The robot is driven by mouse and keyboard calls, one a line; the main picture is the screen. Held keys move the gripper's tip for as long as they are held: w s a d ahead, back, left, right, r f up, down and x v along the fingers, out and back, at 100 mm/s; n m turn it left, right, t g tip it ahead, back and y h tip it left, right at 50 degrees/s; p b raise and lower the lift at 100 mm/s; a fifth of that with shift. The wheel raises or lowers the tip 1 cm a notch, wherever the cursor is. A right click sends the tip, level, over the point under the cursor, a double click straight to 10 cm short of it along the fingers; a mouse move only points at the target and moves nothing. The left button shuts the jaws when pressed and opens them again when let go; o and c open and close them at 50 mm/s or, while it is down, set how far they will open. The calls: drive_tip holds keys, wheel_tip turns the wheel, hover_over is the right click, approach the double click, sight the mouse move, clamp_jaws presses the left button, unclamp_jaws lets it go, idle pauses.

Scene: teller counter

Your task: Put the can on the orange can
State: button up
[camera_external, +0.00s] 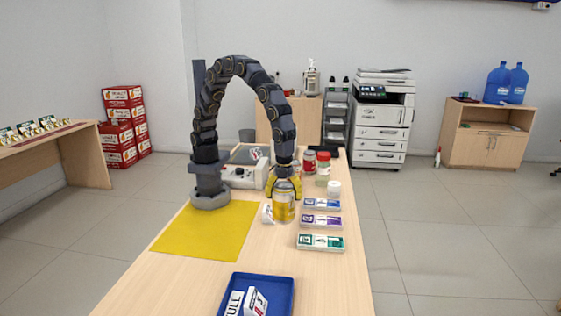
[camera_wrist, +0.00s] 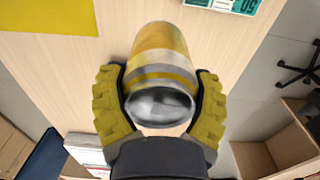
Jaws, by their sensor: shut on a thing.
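A yellow can (camera_external: 284,211) with a silvery end is between the yellow fingers of my gripper (camera_external: 284,196). In the wrist view the can (camera_wrist: 160,57) lies between both fingers of my gripper (camera_wrist: 160,88), its grey metal end towards the camera. The gripper is shut on it, over the wooden counter. In the external view the can hangs below the fingers, roughly upright; whether its base touches the counter is unclear. I cannot pick out a separate orange can in either view; one may be hidden behind the can or the gripper.
A white item (camera_external: 267,213) is close left of the can. Labelled cases (camera_external: 321,221) line the right side. Jars (camera_external: 323,171) and a white tub (camera_external: 334,188) stand behind. A yellow mat (camera_external: 208,230) lies left, and a blue tray (camera_external: 283,282) holds boxes in front.

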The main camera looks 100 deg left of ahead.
drive_tip(key=shift+s+a+r, duration=0.25)
drive_tip(key=shift+s+r, duration=0.05)
drive_tip(key=w+a+r+n, duration=0.25)
drive_tip(key=a+n, duration=0.25)
drive_tip(key=a, duration=1.2)
drive_tip(key=w+a+r+n, duration=0.25)
drive_tip(key=a+n, duration=0.35)
drive_tip(key=a, duration=1.1)
drive_tip(key=s+a+r+n, duration=0.1)
drive_tip(key=s+a+n, duration=0.4)
drive_tip(key=a, duration=0.8)
drive_tip(key=shift+m, duration=0.4)
drive_tip(key=shift+s+d+f, duration=0.1)
drive_tip(key=shift+s+f, duration=0.1)
drive_tip(key=shift+f, duration=1.05)
drive_tip(key=shift+s+f, duration=0.25)
drive_tip(key=shift+f, duration=1)
drive_tip(key=shift+s+d+f, duration=0.1)
drive_tip(key=shift+s+f, duration=0.1)
drive_tip(key=shift+f, duration=1.05)
drive_tip(key=o, duration=1.1)
drive_tip(key=shift+f, duration=0.1)
